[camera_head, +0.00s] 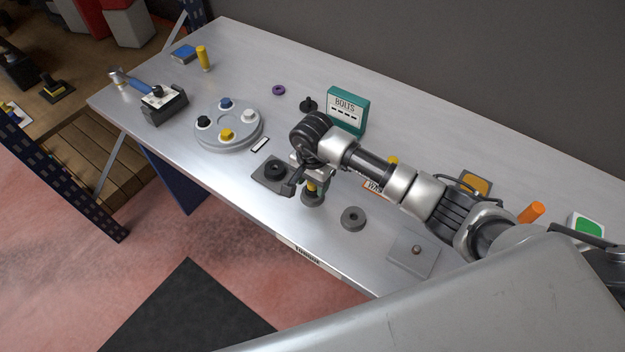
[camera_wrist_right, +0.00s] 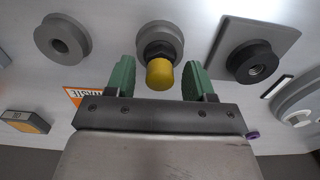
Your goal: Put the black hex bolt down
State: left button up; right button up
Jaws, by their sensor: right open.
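My right gripper (camera_head: 303,182) is open, low over the front part of the metal table. In the right wrist view its two green fingers (camera_wrist_right: 158,72) stand apart, one on each side of a yellow-ended piece (camera_wrist_right: 160,74) with a black hex part (camera_wrist_right: 157,49). A gap shows between the piece and each finger. The grey holder also shows in the head view (camera_head: 311,199), partly hidden by the gripper. My left gripper is not in view.
A square plate with a black ring (camera_head: 274,170) stands left of the holder, and a loose grey ring (camera_head: 353,218) right of it. A round grey tray (camera_head: 229,138) bears several coloured pieces.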

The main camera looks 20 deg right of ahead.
notch_tip(320, 180, up, 12)
jog(key=b, duration=0.2)
jog(key=shift+r+b, duration=0.15)
jog(key=shift+b, duration=0.2)
